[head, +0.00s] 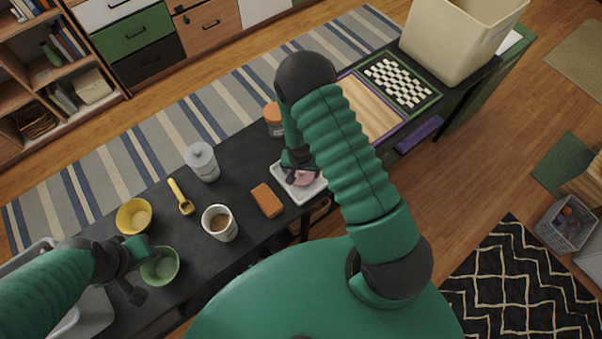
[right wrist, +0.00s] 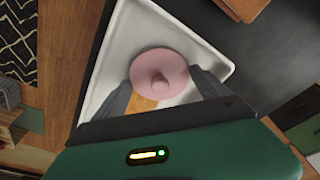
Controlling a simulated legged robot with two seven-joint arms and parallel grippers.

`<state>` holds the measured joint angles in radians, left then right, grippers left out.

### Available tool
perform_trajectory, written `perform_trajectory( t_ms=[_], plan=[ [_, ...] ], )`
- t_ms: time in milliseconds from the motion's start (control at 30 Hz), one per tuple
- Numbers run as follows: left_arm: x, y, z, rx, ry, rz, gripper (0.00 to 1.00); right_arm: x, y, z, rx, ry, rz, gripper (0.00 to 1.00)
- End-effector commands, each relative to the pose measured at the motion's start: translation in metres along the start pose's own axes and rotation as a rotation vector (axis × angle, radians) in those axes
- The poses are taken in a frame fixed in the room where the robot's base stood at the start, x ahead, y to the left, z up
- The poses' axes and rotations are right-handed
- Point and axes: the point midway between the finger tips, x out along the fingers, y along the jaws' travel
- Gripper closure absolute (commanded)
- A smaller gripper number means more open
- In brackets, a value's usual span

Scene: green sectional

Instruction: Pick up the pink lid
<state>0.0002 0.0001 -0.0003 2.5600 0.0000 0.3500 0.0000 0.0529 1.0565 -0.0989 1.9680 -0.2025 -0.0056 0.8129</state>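The pink lid (right wrist: 160,80) is round with a small knob and lies in a white tray (right wrist: 113,62), partly over something orange-brown, in the right wrist view. In the head view the lid (head: 304,178) shows in the tray (head: 312,190), partly hidden by my right gripper (head: 296,172). In the right wrist view my right gripper (right wrist: 162,97) is open, with one finger on each side of the lid's near part. I cannot tell whether the fingers touch it. My left gripper (head: 140,270) is beside a green bowl (head: 160,266); its finger state is unclear.
The dark table holds an orange sponge-like block (head: 267,200), a cup of brown liquid (head: 220,223), a yellow scoop (head: 181,197), a yellow bowl (head: 134,217), a lidded grey canister (head: 202,161) and an orange-lidded jar (head: 273,119). A checkered board (head: 400,82) and a cream bin (head: 455,40) stand farther right.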

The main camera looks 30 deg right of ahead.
Motion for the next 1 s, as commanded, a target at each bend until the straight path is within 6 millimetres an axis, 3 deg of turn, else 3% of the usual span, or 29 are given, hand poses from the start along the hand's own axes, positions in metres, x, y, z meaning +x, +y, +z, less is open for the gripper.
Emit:
perform_trajectory(
  t_ms=[33,267,567,867,1000],
  plan=[
    [0.000,0.000,0.000,0.000,0.000,0.000,0.64,0.000,0.001,-0.001,0.001,0.000,0.000,0.25],
    [0.000,0.000,0.000,0.001,0.000,0.000,0.64,0.000,0.000,0.000,0.001,-0.001,0.002,0.54],
    [0.001,0.000,0.000,0.000,0.000,0.000,0.64,-0.002,0.000,0.000,0.000,-0.002,0.002,0.54],
    [0.007,0.000,0.002,0.001,0.000,0.000,0.64,-0.033,0.000,-0.006,0.002,0.002,-0.001,0.54],
    [0.013,0.000,0.003,0.001,0.000,0.000,0.64,-0.040,0.000,0.022,-0.004,-0.002,0.002,0.54]
  ],
)
